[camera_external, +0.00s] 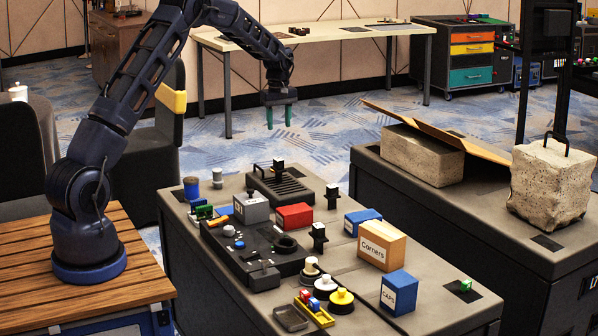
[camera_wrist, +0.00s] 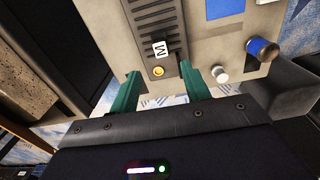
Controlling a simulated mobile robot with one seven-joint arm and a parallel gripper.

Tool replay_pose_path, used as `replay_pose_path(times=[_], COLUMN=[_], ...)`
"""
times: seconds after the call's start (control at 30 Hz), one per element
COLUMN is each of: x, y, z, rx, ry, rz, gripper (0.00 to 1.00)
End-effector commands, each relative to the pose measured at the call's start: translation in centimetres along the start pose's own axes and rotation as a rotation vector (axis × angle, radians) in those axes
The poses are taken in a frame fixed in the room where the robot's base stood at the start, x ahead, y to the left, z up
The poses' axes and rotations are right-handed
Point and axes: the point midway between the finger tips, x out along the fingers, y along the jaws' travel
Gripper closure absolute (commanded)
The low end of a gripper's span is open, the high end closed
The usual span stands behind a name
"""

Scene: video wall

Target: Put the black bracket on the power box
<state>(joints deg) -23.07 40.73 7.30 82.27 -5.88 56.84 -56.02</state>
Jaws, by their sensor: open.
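My gripper (camera_external: 279,116) hangs with its two teal fingers apart and empty above the far end of the grey workbench. In the wrist view the fingers (camera_wrist: 161,76) point toward a black slotted plate. I cannot tell which is the black bracket. A grey box with a black handle (camera_external: 252,208) may be the power box; no label on it is readable.
The black slotted plate (camera_external: 283,188) lies under and in front of my gripper. A red box (camera_external: 294,216), a Corners box (camera_external: 381,246) and a blue Caps box (camera_external: 398,292) crowd the bench. A blue spool (camera_external: 191,188) stands at its far-left corner; it shows in the wrist view (camera_wrist: 262,48).

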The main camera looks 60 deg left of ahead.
Motion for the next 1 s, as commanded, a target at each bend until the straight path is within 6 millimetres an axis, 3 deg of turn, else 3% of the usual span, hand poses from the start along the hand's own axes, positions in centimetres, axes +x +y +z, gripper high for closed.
replay_pose_path(times=[0.2,0.5,0.7,1.0], x=[-7.1,-15.3,-19.8,-24.6], y=[-2.0,-6.6,-10.7,-18.0], z=[5.3,13.1,18.0,25.0], rx=[0.14,0.356,0.5,0.721], ry=[0.01,0.031,0.05,0.087], rz=[0.042,0.095,0.131,0.178], gripper=[0.53,0.53,0.53,0.53])
